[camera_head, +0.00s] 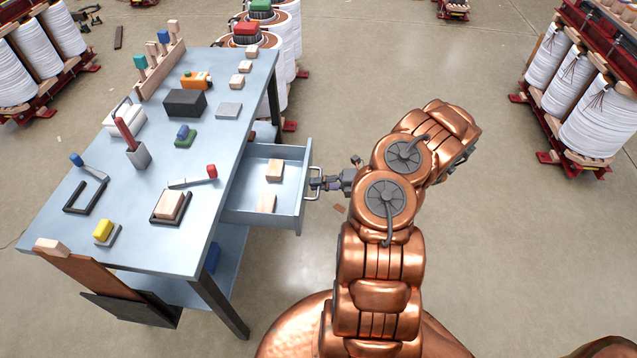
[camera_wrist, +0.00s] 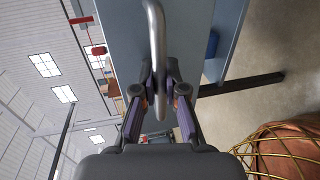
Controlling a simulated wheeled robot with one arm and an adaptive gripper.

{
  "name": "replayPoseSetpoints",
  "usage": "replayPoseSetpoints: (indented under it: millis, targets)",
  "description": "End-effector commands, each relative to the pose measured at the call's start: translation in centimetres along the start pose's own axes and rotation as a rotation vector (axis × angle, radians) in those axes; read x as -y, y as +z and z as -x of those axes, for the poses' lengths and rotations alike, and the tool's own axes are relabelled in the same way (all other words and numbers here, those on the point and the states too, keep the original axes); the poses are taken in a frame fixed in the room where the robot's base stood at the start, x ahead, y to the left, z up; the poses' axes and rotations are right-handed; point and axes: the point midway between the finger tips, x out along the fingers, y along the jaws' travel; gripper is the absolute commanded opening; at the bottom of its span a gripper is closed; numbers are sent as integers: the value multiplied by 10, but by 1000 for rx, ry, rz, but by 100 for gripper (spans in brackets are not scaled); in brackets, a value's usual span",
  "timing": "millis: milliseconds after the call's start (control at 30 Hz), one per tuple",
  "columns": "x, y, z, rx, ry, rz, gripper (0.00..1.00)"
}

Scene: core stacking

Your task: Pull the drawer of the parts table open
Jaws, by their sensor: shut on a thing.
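The parts table (camera_head: 221,147) is a light blue-grey table at the left in the head view. Its drawer (camera_head: 262,218) stands pulled out to the right, with two wooden blocks (camera_head: 274,170) inside. The drawer's metal handle (camera_head: 312,172) is on its front; it also shows in the wrist view as a curved bar (camera_wrist: 156,38). My gripper (camera_head: 318,183) is at the handle, and in the wrist view its fingers (camera_wrist: 159,88) are closed around the bar. The drawer's back end is hidden under the tabletop.
White coil stacks (camera_head: 282,60) stand behind the table, and more (camera_head: 598,120) stand at right.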

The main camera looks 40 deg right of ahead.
Motion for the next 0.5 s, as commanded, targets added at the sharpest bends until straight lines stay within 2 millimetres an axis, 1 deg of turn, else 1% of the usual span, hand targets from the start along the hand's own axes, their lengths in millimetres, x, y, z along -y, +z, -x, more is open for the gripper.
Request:
replayPoseSetpoints:
  millis: [33, 67, 100, 300, 500]
  targets:
    - [1, 1, 1, 3, -2, 0, 0]
    - [1, 1, 1, 3, -2, 0, 14]
    - [1, 1, 1, 3, -2, 0, 18]
    - [0, 0, 0, 3, -1, -1, 37]
    - [0, 0, 0, 2, 0, -1, 37]
